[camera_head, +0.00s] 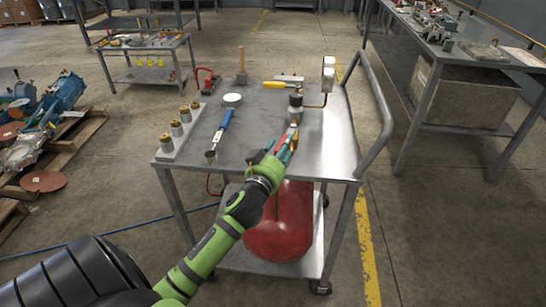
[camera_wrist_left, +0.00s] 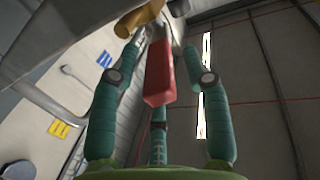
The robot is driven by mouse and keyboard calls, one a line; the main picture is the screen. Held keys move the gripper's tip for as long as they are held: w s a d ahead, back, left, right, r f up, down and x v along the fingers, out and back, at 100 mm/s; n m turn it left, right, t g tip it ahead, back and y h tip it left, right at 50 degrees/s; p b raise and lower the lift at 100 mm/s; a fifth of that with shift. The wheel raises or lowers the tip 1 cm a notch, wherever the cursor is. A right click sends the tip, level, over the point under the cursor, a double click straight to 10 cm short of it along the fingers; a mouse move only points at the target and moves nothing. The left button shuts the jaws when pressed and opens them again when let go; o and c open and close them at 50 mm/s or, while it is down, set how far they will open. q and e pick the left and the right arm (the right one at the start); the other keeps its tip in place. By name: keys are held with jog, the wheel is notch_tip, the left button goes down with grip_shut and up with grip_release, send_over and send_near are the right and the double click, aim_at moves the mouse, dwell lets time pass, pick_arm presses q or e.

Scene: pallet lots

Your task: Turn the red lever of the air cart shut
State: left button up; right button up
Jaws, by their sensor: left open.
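The air cart (camera_head: 333,160) has a grey metal top and a red tank (camera_head: 280,225) on its lower shelf. My left gripper (camera_head: 284,146) is over the front right of the cart top, by the cart's fittings (camera_head: 295,105). In the left wrist view the red lever (camera_wrist_left: 158,75) hangs between my open teal fingers, with a finger on each side. I cannot tell whether any finger touches it. A brass fitting (camera_wrist_left: 138,18) shows above the lever. In the head view my gripper largely hides the lever. My right gripper is not in view.
On the cart top are a blue-handled tool (camera_head: 220,128), a white block with brass fittings (camera_head: 180,135), a red clamp-like item (camera_head: 206,80) and a yellow-handled tool (camera_head: 275,85). The push handle (camera_head: 380,115) rises at the right. A workbench (camera_head: 450,52) stands beyond it.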

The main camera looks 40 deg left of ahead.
pick_arm(q)
jog(key=v, duration=1)
jog(key=shift+s, duration=0.25)
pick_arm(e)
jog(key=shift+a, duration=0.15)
pick_arm(q)
jog(key=shift+r, duration=0.1)
jog(key=shift+c, duration=0.4)
